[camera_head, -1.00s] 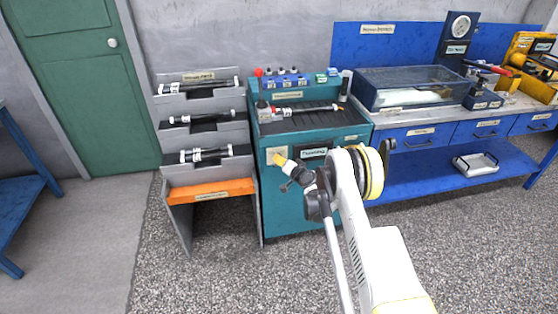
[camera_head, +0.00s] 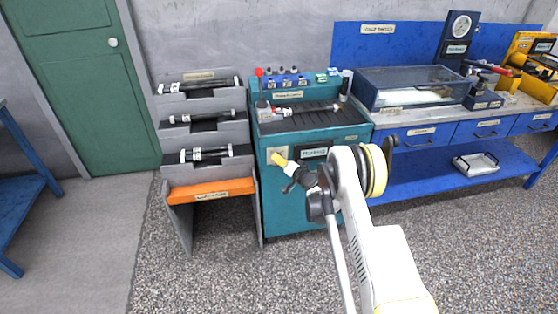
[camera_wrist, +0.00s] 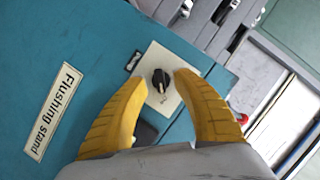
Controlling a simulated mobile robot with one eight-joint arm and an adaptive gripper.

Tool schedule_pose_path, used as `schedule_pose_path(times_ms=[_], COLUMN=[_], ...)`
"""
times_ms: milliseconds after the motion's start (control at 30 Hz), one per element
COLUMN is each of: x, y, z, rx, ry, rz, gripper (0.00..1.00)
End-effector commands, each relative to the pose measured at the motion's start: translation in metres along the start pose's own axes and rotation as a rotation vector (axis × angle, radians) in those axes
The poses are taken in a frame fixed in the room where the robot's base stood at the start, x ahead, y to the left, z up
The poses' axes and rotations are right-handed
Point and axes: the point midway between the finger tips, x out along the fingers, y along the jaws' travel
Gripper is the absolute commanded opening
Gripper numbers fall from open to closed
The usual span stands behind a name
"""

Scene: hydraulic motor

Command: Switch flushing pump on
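The flushing stand (camera_head: 290,205) is a teal cabinet in the middle of the head view, with a label reading "Flushing stand" in the wrist view (camera_wrist: 53,111). On its front is a pale square plate with a black rotary knob (camera_wrist: 161,80), which bears a light pointer mark. My gripper has yellow fingers (camera_wrist: 164,100), spread open on either side of the knob. The fingers look apart from the knob, and nothing is between them but the knob's plate.
A grey rack (camera_head: 206,135) with several cylinders and an orange shelf stands left of the cabinet. A blue workbench (camera_head: 460,185) with a clear-walled tank (camera_head: 415,88) stands to the right. A red-knobbed lever (camera_head: 259,85) rises from the cabinet top. The floor in front is clear.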

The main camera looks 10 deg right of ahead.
Motion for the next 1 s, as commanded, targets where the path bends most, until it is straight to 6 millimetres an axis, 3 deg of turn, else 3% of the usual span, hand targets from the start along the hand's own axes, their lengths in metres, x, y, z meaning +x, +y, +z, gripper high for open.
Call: schedule_pose_path(times_ms=[300,500,1000], x=[-0.070,-0.100,-0.107], y=[0.000,0.000,-0.001], z=[-0.001,0.000,0.000], rx=[0.000,0.000,-0.001], ry=[0.002,0.000,0.000], rz=[0.002,0.000,0.000], gripper=[0.33,0.33,0.33])
